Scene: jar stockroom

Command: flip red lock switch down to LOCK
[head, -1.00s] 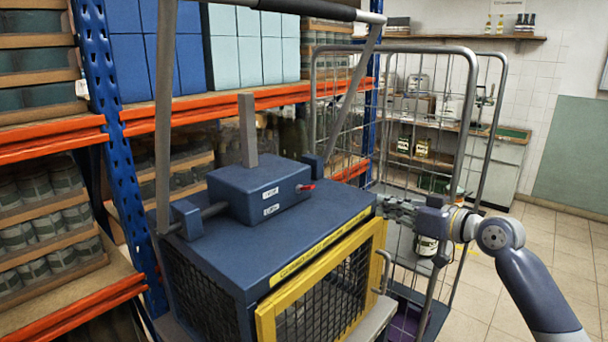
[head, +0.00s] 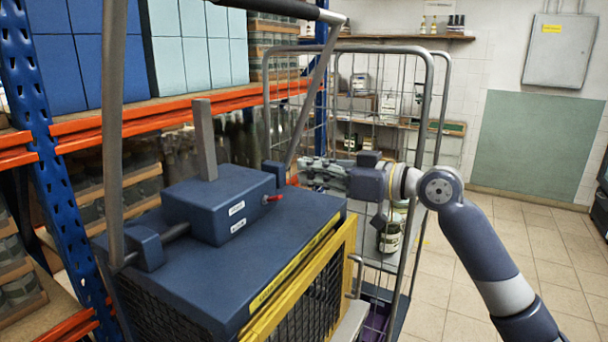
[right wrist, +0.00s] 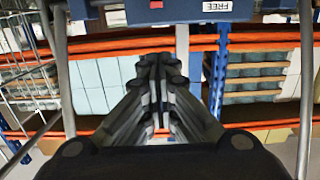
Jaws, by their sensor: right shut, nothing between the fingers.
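The red lock switch (head: 273,198) is a small red-tipped lever sticking out of the front face of the blue lock box (head: 212,205). It looks about level with the upper of two white labels (head: 236,208). In the right wrist view the red tip (right wrist: 156,4) is at the top edge, left of a label reading FREE (right wrist: 217,6). My right gripper (head: 304,172) is shut and empty, beyond and to the right of the switch, apart from it. Its closed fingers (right wrist: 160,75) fill the middle of the right wrist view. My left gripper is out of view.
The lock box sits on a blue cabinet top (head: 265,245) with a yellow-framed mesh door (head: 330,280). A grey post (head: 205,140) rises from the box. A wire roll cage (head: 432,110) stands behind my right arm. Orange-beamed racks (head: 150,125) are at left; floor at right is clear.

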